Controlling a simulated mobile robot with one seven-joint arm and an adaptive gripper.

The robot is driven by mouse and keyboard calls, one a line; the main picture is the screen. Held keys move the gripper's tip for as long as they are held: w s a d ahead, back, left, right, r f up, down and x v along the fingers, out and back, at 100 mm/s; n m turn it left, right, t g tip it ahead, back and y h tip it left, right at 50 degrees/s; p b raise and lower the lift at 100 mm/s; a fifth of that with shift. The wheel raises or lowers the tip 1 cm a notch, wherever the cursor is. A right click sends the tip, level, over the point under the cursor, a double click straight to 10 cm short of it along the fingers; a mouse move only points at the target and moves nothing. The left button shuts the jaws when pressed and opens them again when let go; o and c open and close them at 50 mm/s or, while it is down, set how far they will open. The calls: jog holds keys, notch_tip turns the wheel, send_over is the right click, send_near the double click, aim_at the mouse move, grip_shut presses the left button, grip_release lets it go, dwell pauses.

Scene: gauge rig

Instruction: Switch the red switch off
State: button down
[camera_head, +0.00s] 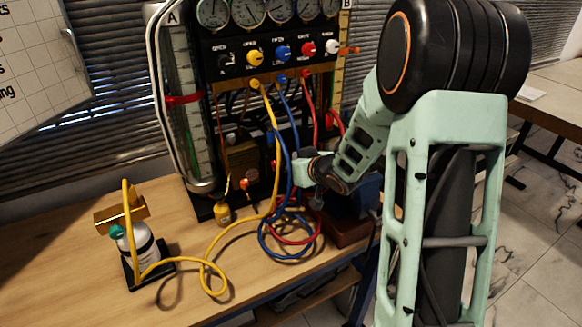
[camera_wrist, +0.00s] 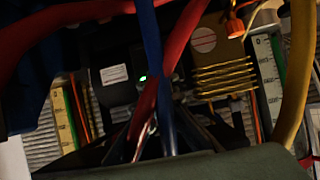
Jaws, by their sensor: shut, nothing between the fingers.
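No red switch can be made out for certain. A small green light (camera_wrist: 143,78) glows on a dark panel in the wrist view, and red and blue hoses cross in front of that area. In the head view, a red knob (camera_head: 309,48) sits in the row of knobs on the gauge panel. My gripper (camera_wrist: 168,128) is shut and empty at the bottom of the wrist view, partly hidden by the hoses. In the head view my arm reaches down to the lower front of the rig, and the fingertips are hard to make out there.
Loose blue hoses (camera_head: 286,150), red hoses (camera_head: 305,100) and a yellow hose (camera_head: 207,262) hang and coil around my gripper. A white bottle (camera_head: 142,245) stands at the left on the wooden bench (camera_head: 75,290). The bench's front left is clear.

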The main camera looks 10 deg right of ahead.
jog(key=r+p+v, duration=0.1)
jog(key=v, duration=0.8)
jog(key=shift+r+p, duration=0.15)
jog(key=shift+p, duration=0.2)
